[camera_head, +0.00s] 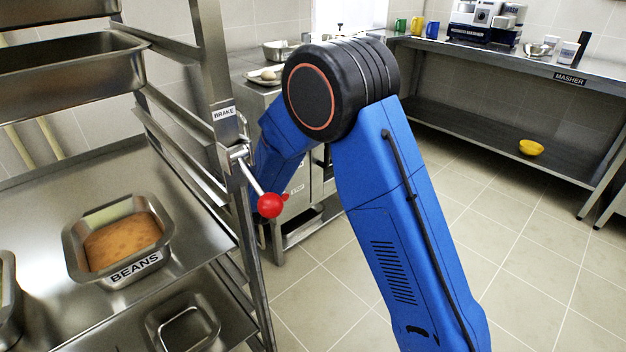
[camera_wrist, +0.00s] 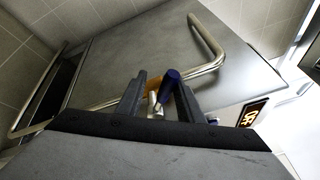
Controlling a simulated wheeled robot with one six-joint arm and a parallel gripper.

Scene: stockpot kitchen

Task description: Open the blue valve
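In the wrist view, a blue handle (camera_wrist: 171,80), which looks like the blue valve's lever, shows at my fingertips. Bits of pale metal and a yellow-orange part show beside it. My gripper (camera_wrist: 158,82) has its two dark fingers apart, with the handle between them, close to the right finger. I cannot tell whether a finger touches it. In the head view my arm reaches away behind the rack, and my gripper and the blue valve are hidden there.
A steel rack with a red-knobbed brake lever (camera_head: 269,205) and a pan of beans (camera_head: 120,240) stands close on the left. In the wrist view a bent metal rail (camera_wrist: 207,40) runs along a grey panel (camera_wrist: 150,45). Open floor (camera_head: 520,240) lies to the right.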

